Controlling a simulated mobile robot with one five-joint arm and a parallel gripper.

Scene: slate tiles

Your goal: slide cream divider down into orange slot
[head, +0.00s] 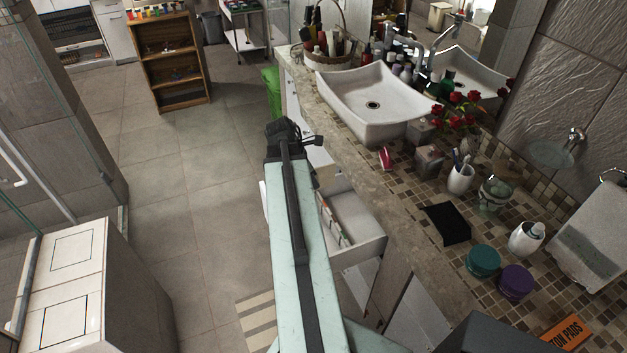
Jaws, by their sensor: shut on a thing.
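An open white drawer (365,243) sticks out from the cabinet under the counter, just right of my arm. Along its left inner side runs a thin strip with small coloured marks (335,222). I cannot make out which mark is the orange slot. My arm covers the left part of the drawer. The cream divider cannot be made out. A narrow pale sliver shows at the arm's left edge, too little to name.
The counter (343,112) holds a white basin (375,102), a black cloth-like piece (447,223), a teal jar (483,260) and a purple jar (515,282). A green bin (272,92) stands beyond. A pale cabinet (75,285) is at lower left.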

